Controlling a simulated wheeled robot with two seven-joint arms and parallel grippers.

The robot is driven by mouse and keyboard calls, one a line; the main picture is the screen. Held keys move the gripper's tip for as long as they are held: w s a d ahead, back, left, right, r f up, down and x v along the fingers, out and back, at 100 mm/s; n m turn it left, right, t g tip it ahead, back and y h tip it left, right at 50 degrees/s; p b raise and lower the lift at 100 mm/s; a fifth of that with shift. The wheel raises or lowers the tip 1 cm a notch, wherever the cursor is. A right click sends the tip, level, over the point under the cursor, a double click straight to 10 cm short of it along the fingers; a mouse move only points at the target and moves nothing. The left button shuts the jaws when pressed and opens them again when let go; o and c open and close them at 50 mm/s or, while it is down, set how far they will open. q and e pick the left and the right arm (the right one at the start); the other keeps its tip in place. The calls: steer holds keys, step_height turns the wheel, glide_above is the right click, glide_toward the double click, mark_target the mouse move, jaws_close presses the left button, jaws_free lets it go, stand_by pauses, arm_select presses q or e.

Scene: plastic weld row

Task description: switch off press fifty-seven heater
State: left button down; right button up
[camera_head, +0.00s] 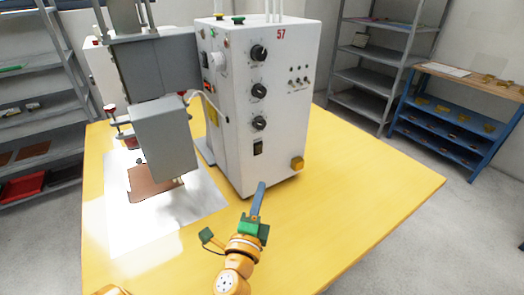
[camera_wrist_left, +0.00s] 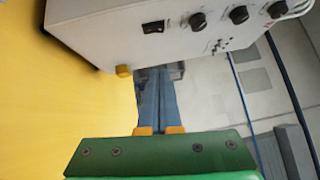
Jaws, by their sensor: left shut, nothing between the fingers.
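The press (camera_head: 285,90) is a white cabinet marked with a red 57, standing on the yellow table. Three black dials (camera_head: 259,90) run down its front, with a black rocker switch (camera_head: 258,148) below them. Its label and position are too small to read. In the left wrist view the switch (camera_wrist_left: 154,27) shows at the top, near the lower edge of the cabinet. My left gripper (camera_head: 261,185) is shut and empty, in front of and below the switch, apart from it. Its blue fingers (camera_wrist_left: 160,72) lie together in the left wrist view. My right gripper is not in view.
A yellow knob (camera_head: 297,163) sticks out at the cabinet's lower right corner. The grey press head (camera_head: 165,135) hangs at the left over a brown sheet (camera_head: 150,184). The yellow table (camera_head: 370,185) is clear at right. Grey shelves and a blue rack (camera_head: 440,145) stand behind.

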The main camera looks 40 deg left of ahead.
arm_select(q)
steer(key=p, duration=0.2)
glide_toward(262, 146)
steer(key=w+d, duration=0.1)
steer(key=w, duration=0.4)
steer(key=shift+w+a+r, duration=0.1)
steer(key=shift+w+a, duration=0.1)
steer(key=shift+a, duration=0.55)
steer(key=shift+w+a+r, duration=0.1)
steer(key=shift+w+a, duration=0.05)
steer(key=shift+a, duration=0.6)
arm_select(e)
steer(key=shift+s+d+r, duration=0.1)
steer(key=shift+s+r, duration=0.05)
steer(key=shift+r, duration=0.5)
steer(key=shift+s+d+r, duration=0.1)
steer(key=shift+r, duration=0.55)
arm_select(q)
steer(key=p, duration=0.1)
steer(key=r+p, duration=0.1)
steer(key=shift+w+a+p, duration=0.15)
steer(key=shift+a+p, duration=0.05)
steer(key=shift+p, duration=0.2)
steer(key=shift+f+n+b, duration=0.3)
steer(key=shift+b, duration=0.05)
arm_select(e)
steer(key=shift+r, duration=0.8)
